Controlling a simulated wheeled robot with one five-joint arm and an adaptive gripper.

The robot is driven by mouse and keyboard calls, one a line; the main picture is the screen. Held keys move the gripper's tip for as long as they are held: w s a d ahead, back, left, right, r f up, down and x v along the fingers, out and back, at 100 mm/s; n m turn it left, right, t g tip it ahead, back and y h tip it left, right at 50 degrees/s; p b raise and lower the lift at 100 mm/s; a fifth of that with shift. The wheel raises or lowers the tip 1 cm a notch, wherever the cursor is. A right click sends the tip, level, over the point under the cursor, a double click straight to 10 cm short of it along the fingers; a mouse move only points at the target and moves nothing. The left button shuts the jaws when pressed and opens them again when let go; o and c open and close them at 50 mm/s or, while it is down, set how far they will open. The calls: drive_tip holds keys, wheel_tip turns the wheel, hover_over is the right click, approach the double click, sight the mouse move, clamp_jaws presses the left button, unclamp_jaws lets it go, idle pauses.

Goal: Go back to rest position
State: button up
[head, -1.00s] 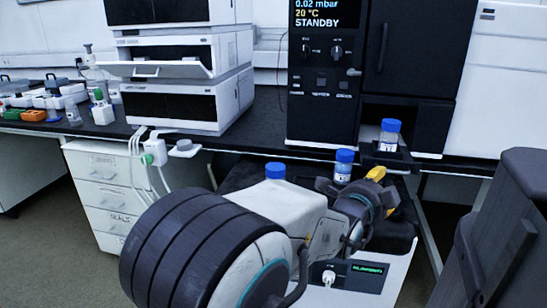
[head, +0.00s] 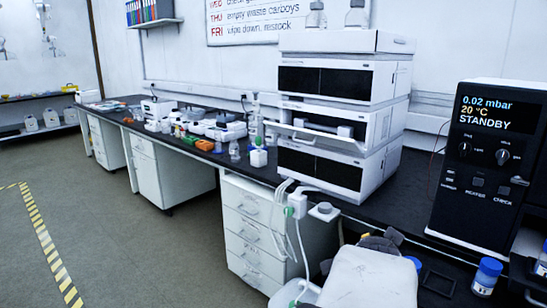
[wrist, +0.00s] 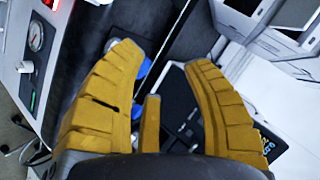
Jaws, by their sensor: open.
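My gripper (wrist: 162,60) shows in the wrist view as yellow ribbed fingers, spread apart with nothing between their tips. In the head view my white arm link fills the bottom centre, and the gripper beyond it is mostly hidden. A blue-capped bottle (head: 487,276) stands at the lower right in the head view. Another bottle (head: 541,264) is cut by the right edge. In the wrist view, a blue cap (wrist: 144,68) shows just beyond the left finger, apart from my grip as far as I can tell.
A black bench runs along the wall with a white instrument stack (head: 340,120) and a black vacuum oven (head: 485,165) reading STANDBY. White drawers (head: 252,225) stand below. Open floor (head: 120,240) with a striped yellow line (head: 48,245) lies at the left.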

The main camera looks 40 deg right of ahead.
drive_tip(key=w+a+r+n+t+y+p, duration=0.1)
drive_tip(key=w+a+r+n+y+p, duration=0.35)
drive_tip(key=a, duration=0.55)
drive_tip(key=w+a+r+n+t+y+p, duration=0.1)
drive_tip(key=w+a+r+n+y+p, duration=0.1)
drive_tip(key=w+a+r+n+p, duration=0.5)
drive_tip(key=s+a+r+n+g+y+p, duration=0.1)
drive_tip(key=s+a+n+p, duration=0.3)
drive_tip(key=a, duration=0.5)
drive_tip(key=s+a+r+n+g+y+p, duration=0.2)
drive_tip(key=s+a+n+p, duration=0.2)
drive_tip(key=a+n, duration=0.4)
drive_tip(key=shift+s+a+y+p, duration=0.35)
drive_tip(key=shift+s+a, duration=0.35)
drive_tip(key=shift+s, duration=0.05)
